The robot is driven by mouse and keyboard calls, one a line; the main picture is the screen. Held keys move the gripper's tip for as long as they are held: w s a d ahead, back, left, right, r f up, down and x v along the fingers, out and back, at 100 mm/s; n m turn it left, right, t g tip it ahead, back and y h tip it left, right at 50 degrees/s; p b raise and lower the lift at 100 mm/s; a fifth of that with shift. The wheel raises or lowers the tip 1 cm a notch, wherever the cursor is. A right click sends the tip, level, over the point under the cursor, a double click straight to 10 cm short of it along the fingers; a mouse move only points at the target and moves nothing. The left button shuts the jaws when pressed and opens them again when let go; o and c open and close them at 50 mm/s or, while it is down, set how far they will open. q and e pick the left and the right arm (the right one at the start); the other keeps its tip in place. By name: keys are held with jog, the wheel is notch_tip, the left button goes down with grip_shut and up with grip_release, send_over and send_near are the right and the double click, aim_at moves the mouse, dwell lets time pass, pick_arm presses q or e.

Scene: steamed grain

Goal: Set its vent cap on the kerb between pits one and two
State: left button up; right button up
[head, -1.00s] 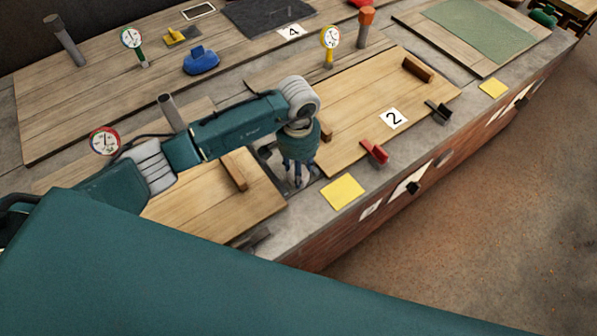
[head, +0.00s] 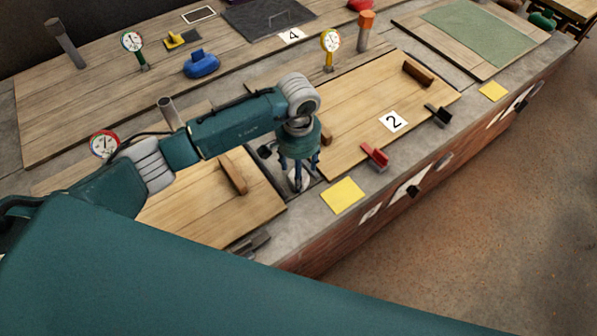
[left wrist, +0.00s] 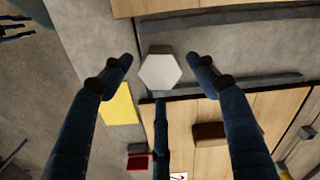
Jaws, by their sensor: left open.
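A pale hexagonal cap (left wrist: 160,72) lies flat on the grey kerb (left wrist: 215,57) between two wooden pit lids. In the head view the cap (head: 299,184) shows as a small whitish shape, partly hidden by my fingers. The lid marked 2 (head: 385,92) is to its right and an unnumbered-looking lid (head: 190,215) is to its left. My left gripper (head: 298,178) points down over the cap. In the left wrist view its fingers (left wrist: 162,80) are spread around the cap with gaps to both sides.
A bare grey vent pipe (head: 169,112) and an orange-topped pipe (head: 366,32) stand behind the front lids. A yellow card (head: 342,195) and a red clamp (head: 375,155) are at the front edge. Dial gauges (head: 331,41) stand behind. Bare floor is at right.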

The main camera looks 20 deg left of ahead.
pick_arm(q)
notch_tip(320, 180, up, 10)
jog(key=b, duration=0.1)
jog(key=shift+r+b, duration=0.25)
jog(key=shift+b, duration=0.05)
jog(key=shift+s, duration=0.1)
